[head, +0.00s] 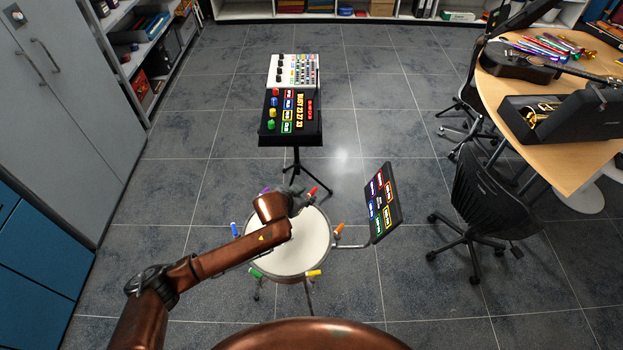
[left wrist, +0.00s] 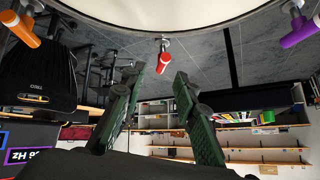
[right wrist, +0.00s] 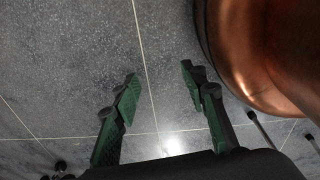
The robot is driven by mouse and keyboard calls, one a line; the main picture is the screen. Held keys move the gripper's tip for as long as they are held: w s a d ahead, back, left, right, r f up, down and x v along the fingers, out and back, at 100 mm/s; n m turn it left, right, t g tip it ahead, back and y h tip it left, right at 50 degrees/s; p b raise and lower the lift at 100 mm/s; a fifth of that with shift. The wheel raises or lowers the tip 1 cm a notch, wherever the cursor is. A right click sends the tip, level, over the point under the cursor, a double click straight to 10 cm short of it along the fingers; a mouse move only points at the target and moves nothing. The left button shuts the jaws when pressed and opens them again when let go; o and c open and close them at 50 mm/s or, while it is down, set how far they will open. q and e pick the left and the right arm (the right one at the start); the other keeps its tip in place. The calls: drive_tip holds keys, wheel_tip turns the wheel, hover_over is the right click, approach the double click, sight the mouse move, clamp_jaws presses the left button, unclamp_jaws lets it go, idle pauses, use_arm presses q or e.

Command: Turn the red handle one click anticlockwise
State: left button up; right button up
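The red handle (head: 312,191) sits on the far rim of a white drum (head: 312,240) in the head view. It also shows in the left wrist view (left wrist: 163,60), hanging from a metal fitting at the drum's edge. My left gripper (head: 297,190) reaches over the drum to its far side, beside the red handle. In the left wrist view its green fingers (left wrist: 160,78) are open, with the red handle appearing between their tips. Whether they touch it I cannot tell. My right gripper (right wrist: 157,82) is open and empty above the floor in the right wrist view.
Other handles ring the drum: orange (head: 339,229), yellow (head: 314,273), green (head: 255,273), blue (head: 234,229) and purple (head: 266,190). A panel (head: 383,203) is attached at its right. A stand with a control box (head: 291,112) stands behind. A chair (head: 490,205) is right.

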sight(312, 192)
use_arm(q)
drive_tip(key=b+x, duration=0.1)
drive_tip(key=x, duration=0.3)
drive_tip(key=shift+w+f, duration=0.1)
drive_tip(key=shift+w, duration=0.2)
drive_tip(key=shift+b+x, duration=0.35)
drive_tip(key=shift+x, duration=0.8)
drive_tip(key=shift+w+d+f, duration=0.15)
drive_tip(key=shift+w+f, duration=0.15)
drive_tip(key=shift+w, duration=0.05)
drive_tip(key=c, duration=0.6)
clamp_jaws()
use_arm(e)
drive_tip(key=shift+g, duration=0.3)
drive_tip(key=s, duration=0.1)
drive_tip(key=s+f, duration=0.2)
drive_tip(key=shift+s+a, duration=0.1)
drive_tip(key=shift+s, duration=0.25)
